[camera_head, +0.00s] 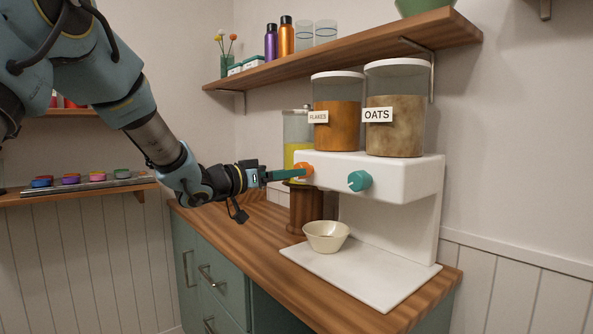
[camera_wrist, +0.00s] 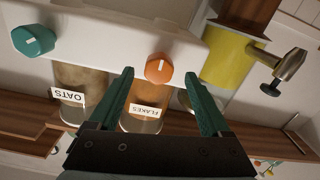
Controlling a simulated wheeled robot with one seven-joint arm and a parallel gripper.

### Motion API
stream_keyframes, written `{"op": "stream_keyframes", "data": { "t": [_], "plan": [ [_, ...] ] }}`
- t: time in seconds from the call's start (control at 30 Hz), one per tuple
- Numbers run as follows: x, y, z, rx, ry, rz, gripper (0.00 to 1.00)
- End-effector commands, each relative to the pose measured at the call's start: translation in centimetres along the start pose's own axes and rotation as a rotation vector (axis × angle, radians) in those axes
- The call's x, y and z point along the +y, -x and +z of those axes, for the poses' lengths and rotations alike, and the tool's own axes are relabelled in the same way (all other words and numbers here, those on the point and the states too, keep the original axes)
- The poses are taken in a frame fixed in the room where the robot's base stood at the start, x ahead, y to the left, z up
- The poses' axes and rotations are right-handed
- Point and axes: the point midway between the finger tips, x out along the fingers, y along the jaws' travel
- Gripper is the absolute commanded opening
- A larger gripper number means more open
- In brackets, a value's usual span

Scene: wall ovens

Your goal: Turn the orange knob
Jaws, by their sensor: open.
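The orange knob (camera_head: 303,170) sits on the white front of the cereal dispenser (camera_head: 400,178), below the container labelled FLAKES (camera_head: 336,112). In the wrist view the orange knob (camera_wrist: 159,68) shows a pale mark on its face and lies between and just beyond my fingertips. My gripper (camera_head: 285,174) is open; its green fingers point at the knob. In the wrist view my gripper (camera_wrist: 162,75) has one finger on each side of the knob's line, apart from it and empty. In the head view the fingers partly cover the knob's left side.
A teal knob (camera_head: 360,181) is to the right, under the OATS container (camera_head: 395,110). A cream bowl (camera_head: 326,236) stands on the dispenser's white base (camera_head: 375,280). A yellow-filled dispenser (camera_wrist: 228,66) with a metal tap (camera_wrist: 288,65) stands close beside. A wooden shelf (camera_head: 345,52) hangs above.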

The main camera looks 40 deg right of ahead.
Motion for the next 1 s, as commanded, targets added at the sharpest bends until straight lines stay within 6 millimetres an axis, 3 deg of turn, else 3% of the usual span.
{"op": "stream_keyframes", "data": {
  "t": [0.1,0.3,0.67,1.0],
  "plan": [
    [0.1,-2.1,-0.1,0.000,0.001,0.001,0.82],
    [-0.1,-4.2,-0.1,0.000,0.000,-0.001,0.82],
    [-0.1,-4.6,0.0,0.000,0.000,-0.003,0.82],
    [-0.1,-4.6,0.0,0.000,0.000,-0.003,0.45]
  ]
}}
